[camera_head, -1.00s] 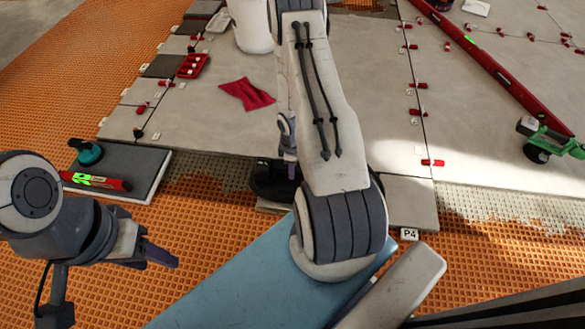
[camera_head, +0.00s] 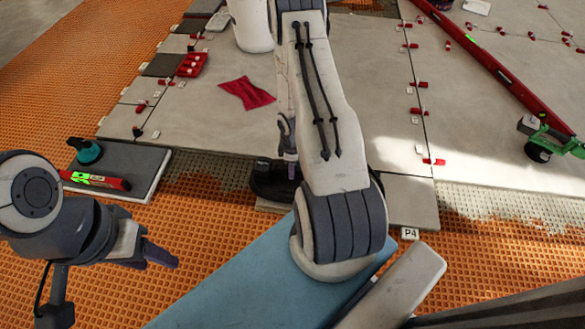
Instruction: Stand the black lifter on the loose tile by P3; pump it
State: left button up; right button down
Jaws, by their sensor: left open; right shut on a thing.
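The black lifter (camera_head: 266,184) is low on a small pale tile (camera_head: 270,206) at the mortar strip, partly hidden behind my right forearm. Whether it sits fully flat on that tile is hard to see. My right gripper (camera_head: 288,160) points down at the lifter and is shut on it; its fingertips are largely hidden by the arm. My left gripper (camera_head: 162,257) is open and empty over the orange mat at the lower left. The P4 tag (camera_head: 410,234) lies right of my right arm; no P3 tag is visible.
A grey tile (camera_head: 150,170) at left carries a red level (camera_head: 96,181) and a teal-handled suction cup (camera_head: 85,151). A red cloth (camera_head: 246,94), red tray (camera_head: 192,65) and white bucket (camera_head: 250,25) stand behind. A long red straightedge (camera_head: 500,75) and green-handled tool (camera_head: 548,138) lie right.

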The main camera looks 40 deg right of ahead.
dwell(0.3)
jog(key=c, duration=0.6)
grip_release()
jog(key=shift+o, duration=0.2)
